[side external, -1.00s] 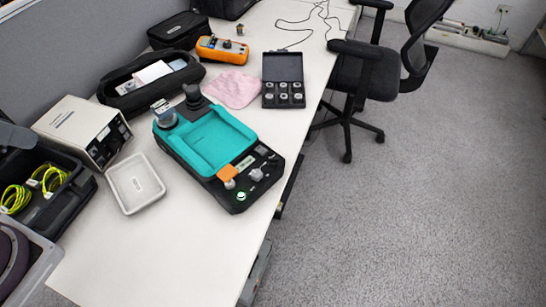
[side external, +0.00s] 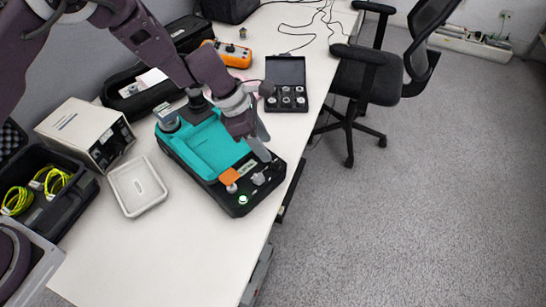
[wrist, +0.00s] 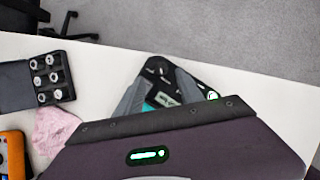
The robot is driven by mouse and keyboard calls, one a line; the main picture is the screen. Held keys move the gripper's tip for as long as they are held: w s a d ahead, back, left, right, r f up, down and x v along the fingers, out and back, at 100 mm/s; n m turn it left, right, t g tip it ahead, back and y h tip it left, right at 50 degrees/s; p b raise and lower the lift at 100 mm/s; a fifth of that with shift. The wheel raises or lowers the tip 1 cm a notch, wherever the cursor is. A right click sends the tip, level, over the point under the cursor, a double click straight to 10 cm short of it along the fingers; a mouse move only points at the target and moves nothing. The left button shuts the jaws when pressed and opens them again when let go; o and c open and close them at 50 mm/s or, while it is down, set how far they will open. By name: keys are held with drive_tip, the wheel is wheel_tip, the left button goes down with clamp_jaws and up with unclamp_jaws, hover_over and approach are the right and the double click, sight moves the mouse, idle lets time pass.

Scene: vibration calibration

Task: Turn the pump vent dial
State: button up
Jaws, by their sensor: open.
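The calibration unit has a black base (side external: 205,187) and a teal tray (side external: 203,150) on top. Its front panel carries an orange piece (side external: 229,176), a small grey knob (side external: 258,179) and a green-lit button (side external: 243,199). I cannot tell for certain which control is the pump vent dial. My gripper (side external: 266,145) is open above the panel's right end, with its grey fingers pointing down toward it. In the wrist view, my gripper (wrist: 163,85) has its fingers apart on either side of the panel (wrist: 180,78). My gripper housing hides much of the unit there.
A black case (side external: 287,107) of several metal weights stands open behind the unit. A white tray (side external: 138,187) and a beige instrument box (side external: 84,130) are at left. A pink cloth (wrist: 52,128) lies near the case. The table's front left is clear.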

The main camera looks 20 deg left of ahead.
sight(275, 162)
drive_tip(key=x, duration=0.6)
drive_tip(key=shift+d+f, duration=0.1)
drive_tip(key=shift+f, duration=0.15)
drive_tip(key=shift+c, duration=0.4)
clamp_jaws()
